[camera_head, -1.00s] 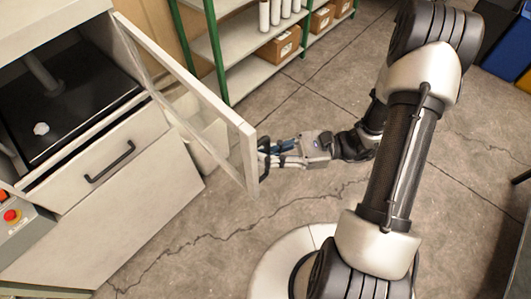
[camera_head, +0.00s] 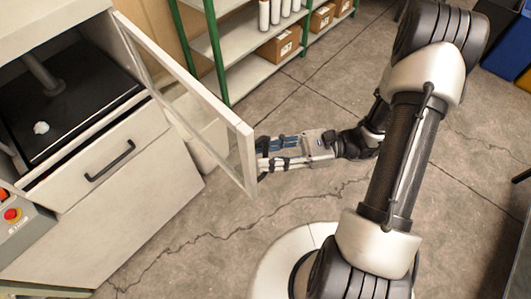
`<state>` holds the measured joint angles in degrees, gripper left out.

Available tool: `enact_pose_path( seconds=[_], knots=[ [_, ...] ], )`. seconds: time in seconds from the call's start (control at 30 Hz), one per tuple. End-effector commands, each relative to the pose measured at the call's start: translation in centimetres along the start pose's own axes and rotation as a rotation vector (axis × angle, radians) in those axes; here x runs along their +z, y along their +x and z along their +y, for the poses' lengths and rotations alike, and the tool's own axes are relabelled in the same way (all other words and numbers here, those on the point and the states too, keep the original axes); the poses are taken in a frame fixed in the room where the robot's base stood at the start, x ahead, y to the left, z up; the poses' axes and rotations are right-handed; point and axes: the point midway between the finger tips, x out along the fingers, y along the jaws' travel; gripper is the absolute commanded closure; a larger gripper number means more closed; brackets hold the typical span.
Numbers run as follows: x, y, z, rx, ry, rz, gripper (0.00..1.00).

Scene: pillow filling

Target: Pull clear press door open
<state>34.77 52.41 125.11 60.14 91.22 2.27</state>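The clear press door (camera_head: 196,92), a see-through panel in a pale frame, stands swung wide open from the press (camera_head: 70,90). Its free edge points toward the middle of the picture. My gripper (camera_head: 264,160) is at the outer side of that free edge. Its two fingers are spread apart, one above the other, close to the door frame. The door handle cannot be clearly made out behind the fingers, and I cannot tell whether they touch it.
A white lump (camera_head: 41,128) lies on the dark press bed. Below is a drawer front with a black handle (camera_head: 110,161). A red button (camera_head: 11,214) is on a panel at left. A green-framed shelf (camera_head: 250,72) stands behind the door. The floor around my gripper is clear.

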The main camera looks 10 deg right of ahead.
Motion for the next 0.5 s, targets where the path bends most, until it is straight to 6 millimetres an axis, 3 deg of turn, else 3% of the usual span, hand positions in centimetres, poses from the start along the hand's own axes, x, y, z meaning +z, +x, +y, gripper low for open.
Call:
enact_pose_path(
  seconds=[0.3, 0.5],
  knots=[
    [-0.1, -6.5, 0.0, -0.004, -0.002, 0.002, 0.69],
    [-0.1, -9.8, 0.0, -0.001, -0.002, 0.001, 0.69]
  ],
)
